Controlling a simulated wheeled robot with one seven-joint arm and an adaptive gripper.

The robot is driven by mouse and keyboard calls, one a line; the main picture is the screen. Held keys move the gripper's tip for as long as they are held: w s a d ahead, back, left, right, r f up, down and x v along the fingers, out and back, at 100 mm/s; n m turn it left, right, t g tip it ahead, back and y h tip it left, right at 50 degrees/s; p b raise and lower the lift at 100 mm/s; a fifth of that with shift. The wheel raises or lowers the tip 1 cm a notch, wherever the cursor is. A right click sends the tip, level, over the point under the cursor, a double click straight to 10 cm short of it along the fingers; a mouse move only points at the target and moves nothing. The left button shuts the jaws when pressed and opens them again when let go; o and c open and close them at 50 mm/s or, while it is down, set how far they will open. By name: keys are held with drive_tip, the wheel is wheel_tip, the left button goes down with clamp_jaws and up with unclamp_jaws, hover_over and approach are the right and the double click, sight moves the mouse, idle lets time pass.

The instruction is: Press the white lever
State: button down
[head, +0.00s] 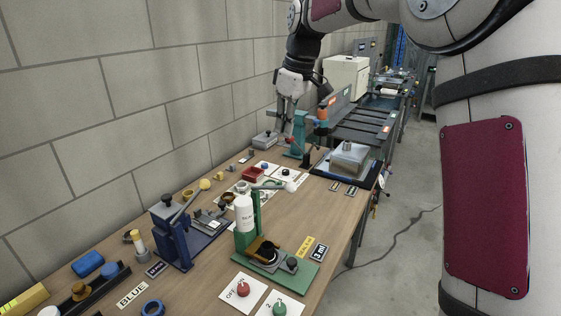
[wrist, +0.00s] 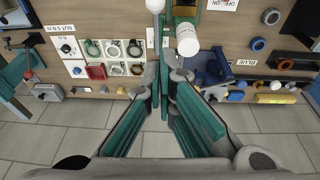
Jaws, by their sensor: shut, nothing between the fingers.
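The white lever (head: 274,185) is a pale arm with a rounded white end, on top of a green press (head: 257,215) with a white cylinder (head: 244,212). It sticks out to the right, roughly level. In the wrist view the white cylinder (wrist: 187,40) is near the top middle, and a white rounded end (wrist: 155,5), probably the lever's, is cut by the top edge. My gripper (head: 285,120) is shut and empty, above the bench and beyond the press, apart from the lever. Its green-padded fingers (wrist: 163,85) fill the middle of the wrist view.
A blue press (head: 173,232) with a yellow-knobbed lever stands left of the green one. A teal press (head: 299,135) is near my gripper. Red and green knobs on white cards (head: 240,290) lie in front. A block wall (head: 120,100) bounds the left; floor is open at right.

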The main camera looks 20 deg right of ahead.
drive_tip(key=shift+w+d+f, duration=0.15)
drive_tip(key=shift+w+d, duration=0.05)
drive_tip(key=shift+w, duration=0.65)
drive_tip(key=p+x, duration=0.1)
drive_tip(key=x, duration=0.9)
drive_tip(key=shift+s+a+p, duration=0.1)
drive_tip(key=shift+p, duration=0.3)
drive_tip(key=shift+s+d+f+p, duration=0.25)
drive_tip(key=shift+d+f, duration=0.05)
drive_tip(key=shift+f, duration=0.2)
drive_tip(key=shift+s+d+f+p, duration=0.2)
drive_tip(key=shift+d+f, duration=0.1)
drive_tip(key=shift+f, duration=0.2)
drive_tip(key=shift+s+d+f, duration=0.2)
drive_tip(key=shift+d+f, duration=0.05)
drive_tip(key=shift+f, duration=0.5)
drive_tip(key=shift+s+d+p, duration=0.1)
drive_tip(key=shift+p, duration=0.3)
